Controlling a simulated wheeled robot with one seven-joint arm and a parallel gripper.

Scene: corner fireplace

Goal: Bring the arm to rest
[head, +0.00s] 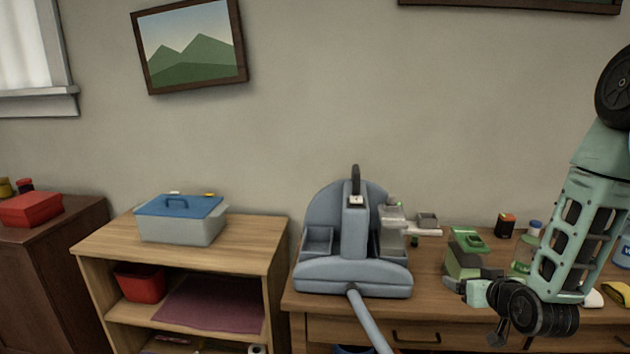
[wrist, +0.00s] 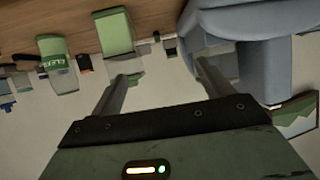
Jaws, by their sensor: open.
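My arm comes in from the right in the head view, bent over the right-hand desk. My gripper (head: 470,280) is at its lower left end, in front of a green box (head: 467,240) and right of a blue-grey appliance (head: 352,270). In the wrist view, which looks upside down, the two fingers of my gripper (wrist: 165,78) stand well apart with nothing held between them. The green box (wrist: 115,38) shows beyond the left finger and the blue-grey appliance (wrist: 265,65) beyond the right one.
The wooden desk (head: 293,303) carries several small items, including a black-and-orange one (head: 505,225). Left of it stands a low shelf (head: 255,258) with a blue-lidded container (head: 180,222). A red box (head: 30,209) sits on a dark cabinet. The wall above is mostly clear around a tilted picture (head: 190,45).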

